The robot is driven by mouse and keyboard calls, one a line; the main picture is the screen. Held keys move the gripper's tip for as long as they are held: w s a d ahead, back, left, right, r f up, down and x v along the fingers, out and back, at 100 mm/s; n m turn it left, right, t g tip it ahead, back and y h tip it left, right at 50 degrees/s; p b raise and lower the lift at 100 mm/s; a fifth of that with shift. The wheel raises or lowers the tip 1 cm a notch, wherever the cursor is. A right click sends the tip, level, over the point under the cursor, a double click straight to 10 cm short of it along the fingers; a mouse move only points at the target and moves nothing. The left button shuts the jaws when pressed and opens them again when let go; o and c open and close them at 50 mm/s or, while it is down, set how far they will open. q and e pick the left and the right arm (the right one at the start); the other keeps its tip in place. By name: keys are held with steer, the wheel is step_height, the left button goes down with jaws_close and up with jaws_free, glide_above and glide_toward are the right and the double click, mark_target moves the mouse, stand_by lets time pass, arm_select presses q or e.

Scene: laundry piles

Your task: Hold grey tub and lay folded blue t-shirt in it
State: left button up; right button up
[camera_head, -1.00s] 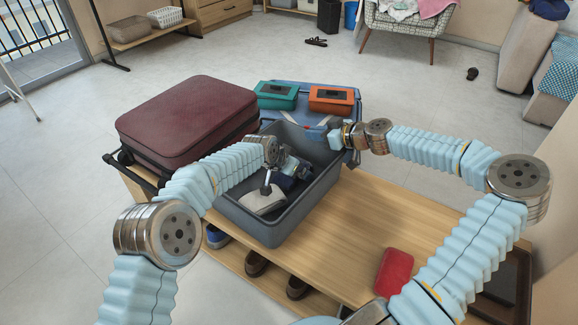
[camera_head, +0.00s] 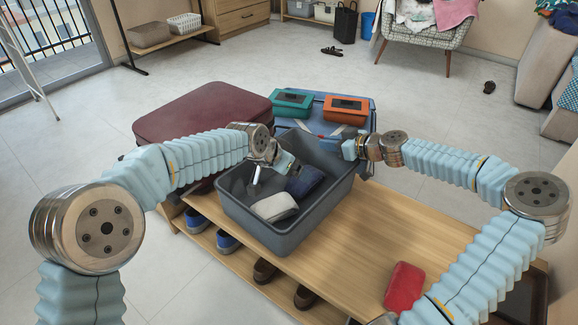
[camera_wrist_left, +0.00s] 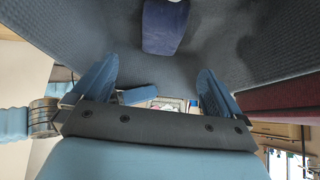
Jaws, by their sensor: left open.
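The grey tub (camera_head: 290,238) stands on the wooden bench top. The folded blue t-shirt (camera_head: 306,181) lies inside it, beside a folded light-grey cloth (camera_head: 275,207). My left gripper (camera_head: 274,178) is open inside the tub above these items, with nothing between its fingers. In the left wrist view its fingers (camera_wrist_left: 155,90) are spread wide, and the dark blue shirt (camera_wrist_left: 163,28) lies beyond the tips, apart from them. My right gripper (camera_head: 340,147) is at the tub's far right rim and appears shut on it; its fingertips are small and partly hidden.
A dark red suitcase (camera_head: 195,112) is left of the tub. A teal case (camera_head: 292,102) and an orange case (camera_head: 345,109) lie on a blue suitcase (camera_head: 366,103) behind. A red case (camera_head: 404,287) is on the bench, right of clear wood (camera_head: 375,225). Shoes sit below.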

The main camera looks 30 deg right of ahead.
steer(key=o, duration=0.4)
steer(key=v, duration=1.2)
